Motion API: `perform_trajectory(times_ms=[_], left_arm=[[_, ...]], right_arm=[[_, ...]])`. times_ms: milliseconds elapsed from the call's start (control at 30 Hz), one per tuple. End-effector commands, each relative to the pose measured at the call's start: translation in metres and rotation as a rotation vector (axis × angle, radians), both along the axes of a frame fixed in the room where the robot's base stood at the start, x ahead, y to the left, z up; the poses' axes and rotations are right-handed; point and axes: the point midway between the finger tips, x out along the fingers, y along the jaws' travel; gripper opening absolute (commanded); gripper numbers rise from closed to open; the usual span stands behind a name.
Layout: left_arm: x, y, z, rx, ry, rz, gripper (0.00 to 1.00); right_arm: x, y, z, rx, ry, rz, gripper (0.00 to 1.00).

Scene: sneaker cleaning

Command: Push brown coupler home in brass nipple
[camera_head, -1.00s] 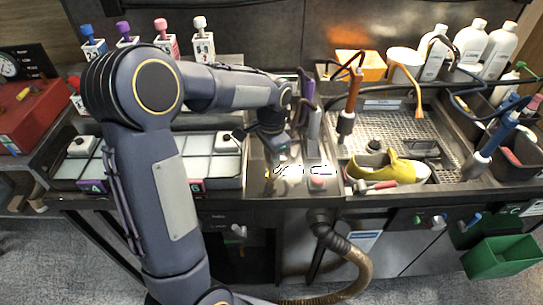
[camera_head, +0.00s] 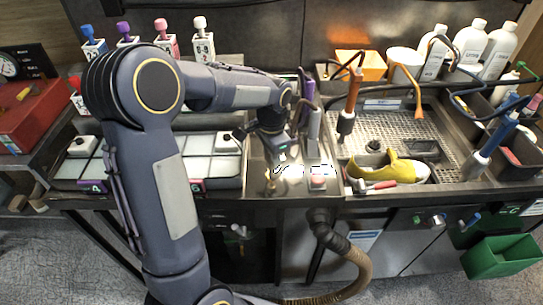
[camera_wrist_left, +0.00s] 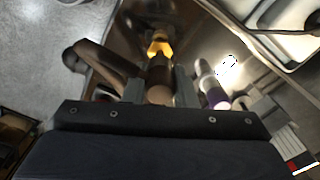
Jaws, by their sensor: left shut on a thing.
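My left gripper (camera_wrist_left: 158,88) is shut on the brown coupler (camera_wrist_left: 159,76), a dark brown cylinder with a lighter rounded near end, seen between the fingers in the left wrist view. The yellow brass nipple (camera_wrist_left: 159,47) shows directly beyond the coupler's far end, in line with it. They look touching, but I cannot tell how deep the coupler sits. In the head view my left gripper (camera_head: 274,158) points down over the steel panel at the middle of the bench. A small brass-coloured piece (camera_head: 270,185) shows below it; the coupler is mostly hidden there. My right gripper is not in view.
A thick brown hose (camera_head: 352,262) hangs below the bench front and also shows in the left wrist view (camera_wrist_left: 103,63). A white tiled tray (camera_head: 205,165) is left of the gripper. A sink with a yellow sneaker (camera_head: 403,171) is to the right.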

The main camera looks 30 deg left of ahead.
Motion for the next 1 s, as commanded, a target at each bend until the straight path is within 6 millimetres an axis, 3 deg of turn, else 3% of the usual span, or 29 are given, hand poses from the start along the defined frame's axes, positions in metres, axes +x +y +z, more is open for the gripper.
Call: perform_trajectory(times_ms=[1000], left_arm=[[0.0,0.0,-0.021,0.0,0.0,0.0,0.05]], right_arm=[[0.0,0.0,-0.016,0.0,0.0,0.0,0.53]])
